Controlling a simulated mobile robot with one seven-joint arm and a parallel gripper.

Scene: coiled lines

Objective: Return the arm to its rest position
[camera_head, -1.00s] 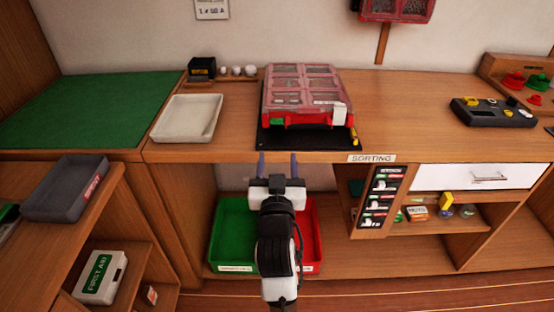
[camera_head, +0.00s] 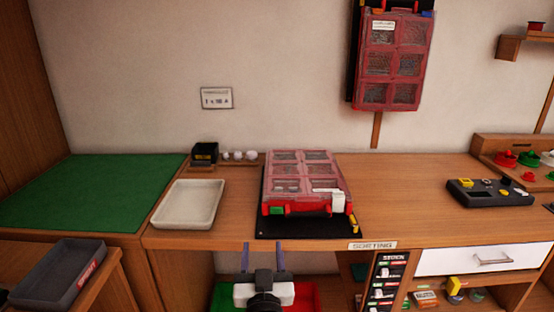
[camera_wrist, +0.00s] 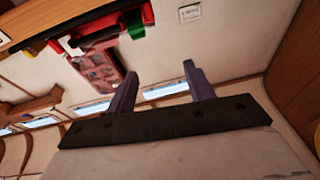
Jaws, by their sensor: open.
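My gripper (camera_head: 264,257) is in the lower middle of the head view, in front of the workbench's front edge. Its two fingers stand apart with nothing between them. In the wrist view, my gripper (camera_wrist: 158,82) also shows its fingers spread and empty, with the wall and the underside of furniture beyond. Most of my arm is below the edge of the head view.
A red compartment case (camera_head: 302,184) lies on a black mat (camera_head: 262,226) on the bench, behind my gripper. A white tray (camera_head: 188,204) is to its left. Green (camera_head: 226,296) and red (camera_head: 304,295) bins sit below. A grey tray (camera_head: 60,272) is at lower left.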

